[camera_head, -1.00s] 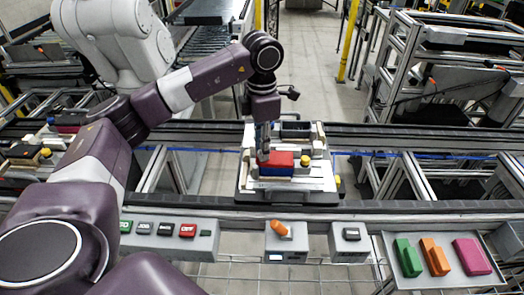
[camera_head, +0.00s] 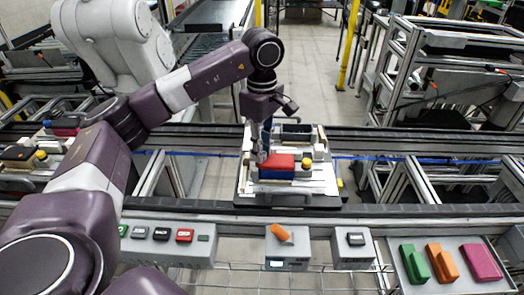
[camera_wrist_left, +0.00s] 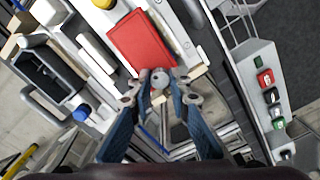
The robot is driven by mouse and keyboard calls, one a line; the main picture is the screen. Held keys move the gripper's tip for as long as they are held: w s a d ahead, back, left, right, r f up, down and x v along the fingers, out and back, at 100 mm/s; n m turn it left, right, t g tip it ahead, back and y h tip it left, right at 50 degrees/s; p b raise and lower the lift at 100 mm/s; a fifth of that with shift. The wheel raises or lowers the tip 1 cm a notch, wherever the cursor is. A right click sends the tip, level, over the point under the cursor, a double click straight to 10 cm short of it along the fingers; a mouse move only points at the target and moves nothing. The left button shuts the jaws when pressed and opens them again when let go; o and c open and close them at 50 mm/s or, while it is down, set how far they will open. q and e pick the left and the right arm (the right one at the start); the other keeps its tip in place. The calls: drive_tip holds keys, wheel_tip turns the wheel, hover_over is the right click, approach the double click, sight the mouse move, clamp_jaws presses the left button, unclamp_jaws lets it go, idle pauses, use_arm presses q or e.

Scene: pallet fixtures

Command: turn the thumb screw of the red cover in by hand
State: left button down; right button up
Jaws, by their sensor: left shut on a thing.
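The red cover (camera_head: 278,162) lies on a blue block on the pallet fixture (camera_head: 320,186). It also shows in the left wrist view (camera_wrist_left: 143,42) as a red rectangle. My left gripper (camera_head: 262,157) reaches down from above to the left end of the cover. In the left wrist view its two fingertips (camera_wrist_left: 160,86) are closed around the small grey round head of the thumb screw (camera_wrist_left: 160,77), at the edge of the cover. The screw's shaft is hidden. My right gripper is not in view.
A yellow knob (camera_head: 306,163) stands right of the cover, and a blue knob (camera_wrist_left: 81,113) shows in the left wrist view. A control panel (camera_head: 205,245) with buttons and an orange-handled switch (camera_head: 281,233) lie in front. A tray (camera_head: 458,285) holds green, orange and pink pieces.

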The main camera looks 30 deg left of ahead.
use_arm(q)
drive_tip(key=shift+m, duration=1.2)
drive_tip(key=c, duration=1.8)
unclamp_jaws()
drive_tip(key=shift+o, duration=0.2)
wheel_tip(320, 180, up, 12)
